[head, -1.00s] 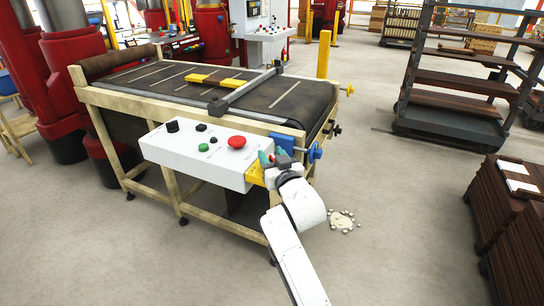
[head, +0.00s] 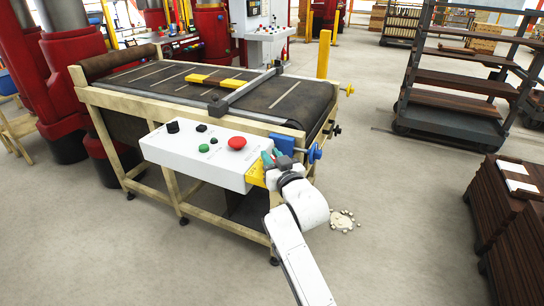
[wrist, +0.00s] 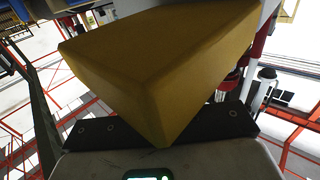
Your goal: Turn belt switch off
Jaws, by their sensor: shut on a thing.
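The white control box (head: 200,157) stands at the front of the conveyor. A yellow switch housing (head: 256,174) is on its right end. My gripper (head: 274,160) is at the top of this housing, with its teal fingertips close together. A small red part, apparently the handle of the belt switch (head: 267,158), shows between them, and my gripper is shut on it. In the wrist view a large yellow block, apparently the housing (wrist: 160,75), fills the middle and hides the fingertips. The switch's exact position cannot be made out.
A red mushroom button (head: 237,142), a green button (head: 204,148) and black knobs sit on the box. A blue fitting (head: 315,153) juts out right of my gripper. Yellow bricks (head: 198,79) lie on the belt (head: 150,82).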

